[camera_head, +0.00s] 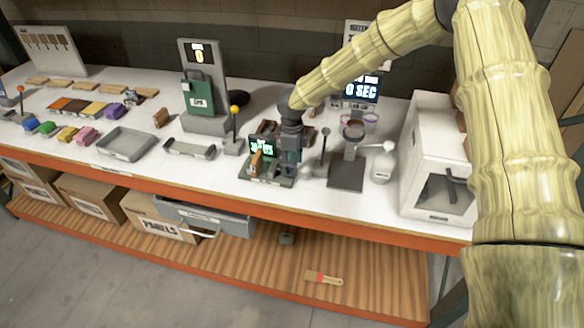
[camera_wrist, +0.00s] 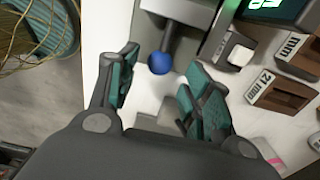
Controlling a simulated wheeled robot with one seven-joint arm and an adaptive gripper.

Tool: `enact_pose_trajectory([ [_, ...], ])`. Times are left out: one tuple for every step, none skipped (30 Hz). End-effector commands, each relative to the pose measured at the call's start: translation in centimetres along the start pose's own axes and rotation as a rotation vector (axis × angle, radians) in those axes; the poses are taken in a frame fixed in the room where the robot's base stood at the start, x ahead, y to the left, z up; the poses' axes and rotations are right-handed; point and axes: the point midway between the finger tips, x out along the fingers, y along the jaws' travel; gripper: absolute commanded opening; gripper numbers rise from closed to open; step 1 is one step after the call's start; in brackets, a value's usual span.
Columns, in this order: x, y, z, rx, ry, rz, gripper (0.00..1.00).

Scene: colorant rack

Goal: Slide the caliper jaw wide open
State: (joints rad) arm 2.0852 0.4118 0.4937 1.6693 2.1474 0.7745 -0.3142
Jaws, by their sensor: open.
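The caliper device, with a dark body and a lit green display (camera_head: 262,147), stands near the front edge of the bench. The display (camera_wrist: 268,6) also shows at the top of the wrist view. A blue ball knob (camera_wrist: 160,63) on a grey rod shows between my fingertips in the wrist view. My gripper (camera_head: 290,163) points down at the device and hides part of it in the head view. In the wrist view my gripper (camera_wrist: 159,68) is open, with teal pads on either side of the knob. I cannot tell whether they touch it. The jaw itself is not clearly visible.
Brown blocks marked in mm (camera_wrist: 277,92) sit right of the knob. A lever (camera_head: 233,120) with an orange ball stands left of the device; a dark-knobbed lever (camera_head: 322,150) stands right. A white cabinet (camera_head: 432,150) is further right. A grey tray (camera_head: 127,144) lies left.

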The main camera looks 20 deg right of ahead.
Motion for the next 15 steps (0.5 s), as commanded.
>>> enact_pose_trajectory([
  [-1.0,0.0,0.1,0.000,-0.003,-0.001,0.50],
  [-1.6,0.0,0.0,0.000,-0.002,-0.001,0.50],
  [-2.4,0.0,0.0,0.000,-0.002,-0.001,0.50],
  [-2.9,0.0,0.0,0.000,-0.003,-0.001,0.50],
  [-3.5,0.0,0.0,0.000,-0.002,-0.001,0.50],
  [-4.2,0.0,0.0,-0.001,-0.003,0.000,0.50],
  [-4.7,0.0,0.0,-0.001,-0.002,-0.001,0.50],
  [-5.3,0.0,0.0,-0.001,-0.001,-0.001,0.50],
  [-5.9,0.0,0.0,-0.001,-0.002,-0.001,0.50],
  [-6.4,0.0,0.0,-0.001,-0.002,-0.001,0.50],
  [-6.8,0.0,0.0,-0.001,-0.002,0.000,0.50],
  [-7.3,0.0,0.0,0.000,-0.001,0.000,0.50],
  [-7.7,0.0,0.0,0.000,-0.001,0.000,0.50],
  [-8.1,0.0,0.0,0.000,-0.001,0.000,0.50],
  [-8.4,0.0,0.0,-0.001,0.000,0.000,0.50],
])
